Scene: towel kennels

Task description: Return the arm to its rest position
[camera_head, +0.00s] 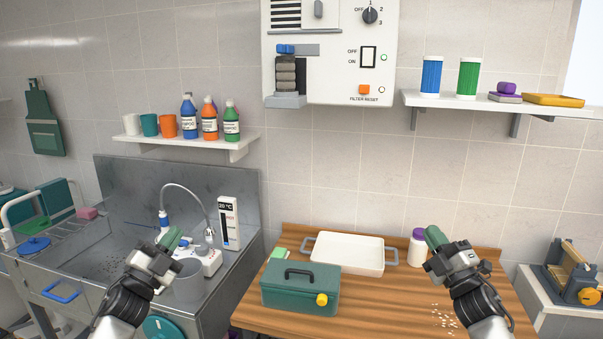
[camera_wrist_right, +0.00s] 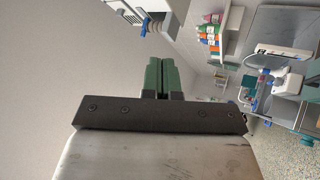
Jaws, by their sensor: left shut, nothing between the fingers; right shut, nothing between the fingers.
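My left gripper (camera_head: 173,238) is raised in front of the metal sink at the left of the head view. Its green fingers are shut and empty. My right gripper (camera_head: 434,237) is raised over the right part of the wooden table, in front of the purple-capped white bottle in the picture. Its green fingers are shut with nothing between them. In the right wrist view its two fingers (camera_wrist_right: 161,76) lie side by side, pointing at the plain wall. Neither gripper visibly holds or touches an object.
The wooden table (camera_head: 375,312) holds a green toolbox (camera_head: 299,290), a white tray (camera_head: 346,256), a white bottle (camera_head: 417,251) and scattered pale bits (camera_head: 444,319). Wall shelves (camera_head: 190,144) hold bottles and cups. The table's front middle is clear.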

